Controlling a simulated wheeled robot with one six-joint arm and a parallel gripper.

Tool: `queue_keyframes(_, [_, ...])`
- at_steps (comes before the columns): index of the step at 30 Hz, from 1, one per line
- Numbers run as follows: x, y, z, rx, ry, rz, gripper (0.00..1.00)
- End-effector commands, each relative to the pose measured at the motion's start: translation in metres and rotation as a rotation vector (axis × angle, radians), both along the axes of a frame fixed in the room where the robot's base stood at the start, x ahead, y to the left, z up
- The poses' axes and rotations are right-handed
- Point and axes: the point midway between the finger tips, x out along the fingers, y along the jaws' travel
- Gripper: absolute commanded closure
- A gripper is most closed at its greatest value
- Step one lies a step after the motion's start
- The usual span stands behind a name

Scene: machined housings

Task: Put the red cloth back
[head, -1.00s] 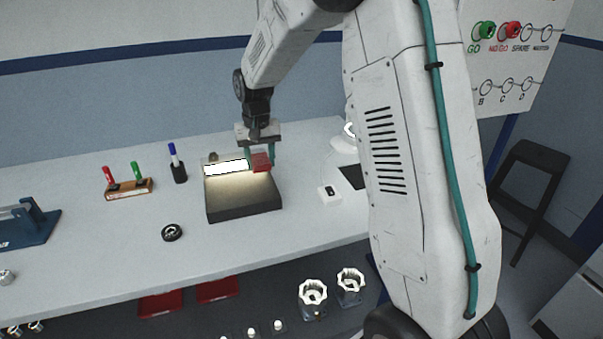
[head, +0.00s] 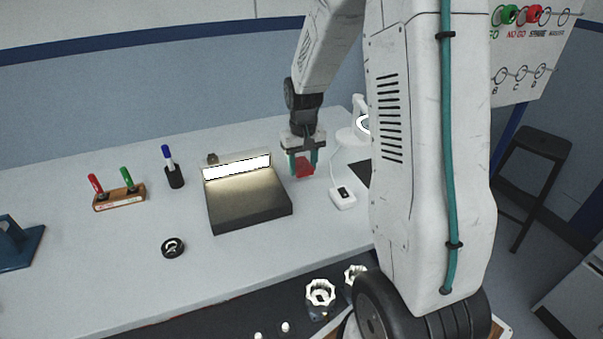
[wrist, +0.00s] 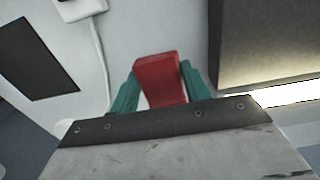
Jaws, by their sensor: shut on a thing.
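The red cloth (head: 304,167) is a small folded red block. My gripper (head: 302,162) is shut on it with teal fingers on either side, just right of the lit box. In the wrist view the red cloth (wrist: 159,78) sits between the teal fingertips of my gripper (wrist: 160,82). It appears held above the table; the exact gap beneath it cannot be told.
The dark box with a lit strip (head: 245,205) stands left of the gripper. A white device with a cord (head: 343,198) and a dark mat (head: 361,172) lie to the right. A white lamp (head: 352,134) stands behind. A marker cup (head: 175,177), a marker rack (head: 119,198) and a black ring (head: 173,247) stand left.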

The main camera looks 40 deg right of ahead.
Motion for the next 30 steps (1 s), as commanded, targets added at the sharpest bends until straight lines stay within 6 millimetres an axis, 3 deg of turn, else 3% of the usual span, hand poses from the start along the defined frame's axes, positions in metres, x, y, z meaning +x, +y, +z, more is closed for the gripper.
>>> queue_keyframes(6, [0.000,0.002,-0.030,0.001,0.003,0.002,0.75])
queue_keyframes(17, [0.001,0.003,-0.035,0.001,0.002,0.004,0.75])
queue_keyframes(18, [0.001,0.003,-0.035,0.000,0.001,0.004,0.51])
queue_keyframes(20, [0.001,0.003,-0.035,0.000,0.001,0.004,0.34])
queue_keyframes(30, [0.001,0.003,-0.032,0.000,0.000,0.004,0.32])
